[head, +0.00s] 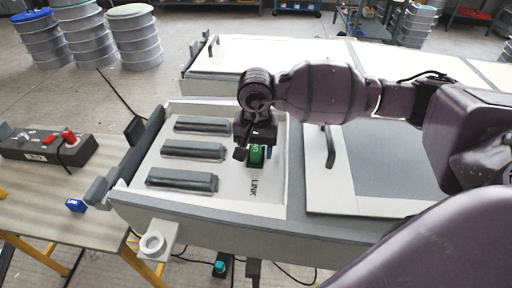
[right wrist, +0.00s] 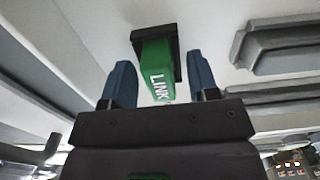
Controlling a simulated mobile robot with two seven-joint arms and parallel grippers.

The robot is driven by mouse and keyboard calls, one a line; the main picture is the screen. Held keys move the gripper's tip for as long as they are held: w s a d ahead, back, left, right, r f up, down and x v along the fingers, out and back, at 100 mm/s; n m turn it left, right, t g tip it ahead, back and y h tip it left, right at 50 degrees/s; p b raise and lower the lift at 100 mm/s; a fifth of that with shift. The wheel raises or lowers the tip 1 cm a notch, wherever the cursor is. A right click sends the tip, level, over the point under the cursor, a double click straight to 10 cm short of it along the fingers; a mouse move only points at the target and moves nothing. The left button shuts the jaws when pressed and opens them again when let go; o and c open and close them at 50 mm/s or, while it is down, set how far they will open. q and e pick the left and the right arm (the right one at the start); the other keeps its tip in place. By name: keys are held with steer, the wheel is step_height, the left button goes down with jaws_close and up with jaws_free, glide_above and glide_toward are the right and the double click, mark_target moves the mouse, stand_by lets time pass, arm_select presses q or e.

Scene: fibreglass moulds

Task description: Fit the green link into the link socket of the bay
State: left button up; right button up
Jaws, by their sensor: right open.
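The green link (head: 256,156), with white LINK lettering in the right wrist view (right wrist: 157,72), is in the white bay (head: 232,190), just above the printed word LINK. In the right wrist view its far end meets a dark square socket (right wrist: 172,38); how deep it sits I cannot tell. My right gripper (right wrist: 162,85) is open, with one blue finger on each side of the link and a visible gap to both. In the head view my right gripper (head: 257,152) hangs over the link and partly hides it and the socket. My left gripper is not in view.
Several dark grey ribbed blocks (head: 193,149) lie in the bay's left part.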

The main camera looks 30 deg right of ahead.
mark_target(256, 146)
step_height(256, 146, up, 3)
steer(key=shift+w, duration=0.1)
step_height(256, 146, up, 7)
steer(key=shift+f+p, duration=0.15)
steer(key=shift+p, duration=0.2)
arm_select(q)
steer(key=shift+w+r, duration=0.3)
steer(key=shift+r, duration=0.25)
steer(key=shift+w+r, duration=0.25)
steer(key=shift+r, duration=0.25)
arm_select(e)
steer(key=shift+r, duration=0.6)
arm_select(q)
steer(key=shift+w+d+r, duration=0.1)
